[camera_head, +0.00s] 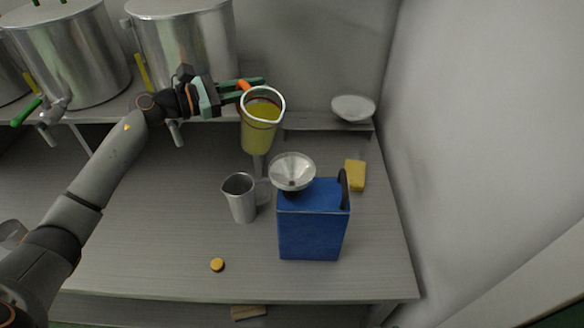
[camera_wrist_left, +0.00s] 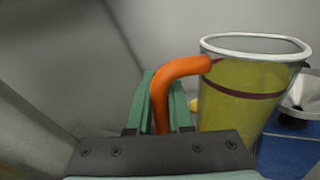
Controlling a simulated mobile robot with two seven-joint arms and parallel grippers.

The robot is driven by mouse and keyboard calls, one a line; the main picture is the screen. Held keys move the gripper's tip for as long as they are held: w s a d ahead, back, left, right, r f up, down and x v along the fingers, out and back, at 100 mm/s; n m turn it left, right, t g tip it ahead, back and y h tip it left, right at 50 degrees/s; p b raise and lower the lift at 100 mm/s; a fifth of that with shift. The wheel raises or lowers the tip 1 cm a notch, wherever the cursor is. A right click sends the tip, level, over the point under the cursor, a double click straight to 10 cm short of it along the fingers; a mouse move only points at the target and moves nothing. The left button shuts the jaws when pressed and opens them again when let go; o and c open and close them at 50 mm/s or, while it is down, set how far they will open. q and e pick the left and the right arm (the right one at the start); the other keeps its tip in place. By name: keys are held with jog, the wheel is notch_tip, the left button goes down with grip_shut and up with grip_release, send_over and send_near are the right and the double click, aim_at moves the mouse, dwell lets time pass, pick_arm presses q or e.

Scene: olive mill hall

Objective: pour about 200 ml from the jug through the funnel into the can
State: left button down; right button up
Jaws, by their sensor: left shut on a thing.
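The clear jug (camera_head: 259,128) holds yellow-green oil and hangs upright in the air, behind and left of the funnel. My left gripper (camera_head: 244,86) is shut on its orange handle. The left wrist view shows the jug (camera_wrist_left: 238,110) with a dark red band around it and the handle (camera_wrist_left: 165,88) between the green fingers (camera_wrist_left: 160,105). The metal funnel (camera_head: 292,171) sits at the top left of the blue can (camera_head: 312,228), which stands on the table. The funnel (camera_wrist_left: 304,92) and can (camera_wrist_left: 290,148) show partly at the right edge of the wrist view. My right gripper is not in view.
A metal pitcher (camera_head: 240,197) stands left of the can. A yellow cap (camera_head: 217,265) lies at the table's front, and a yellow sponge (camera_head: 356,175) lies behind the can. A bowl (camera_head: 353,108) rests on the back shelf (camera_head: 312,124). Steel tanks (camera_head: 186,45) stand behind; the table's left is clear.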

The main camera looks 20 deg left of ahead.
pick_arm(q)
jog(key=shift+s+d+f+m+p, duration=0.2)
jog(key=shift+s+d+m+p, duration=0.4)
jog(key=shift+m, duration=0.3)
jog(key=shift+w+d, duration=0.1)
jog(key=shift+d, duration=0.05)
jog(key=shift+d+r+m+y+p, duration=0.1)
jog(key=shift+d+m+y+p, duration=0.1)
jog(key=shift+m+y+p, duration=0.1)
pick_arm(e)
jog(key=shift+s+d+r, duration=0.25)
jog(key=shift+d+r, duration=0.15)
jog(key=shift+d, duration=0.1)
pick_arm(q)
jog(key=shift+s+d+r+p, duration=0.15)
jog(key=shift+s+d+p, duration=0.05)
jog(key=shift+s+p, duration=0.15)
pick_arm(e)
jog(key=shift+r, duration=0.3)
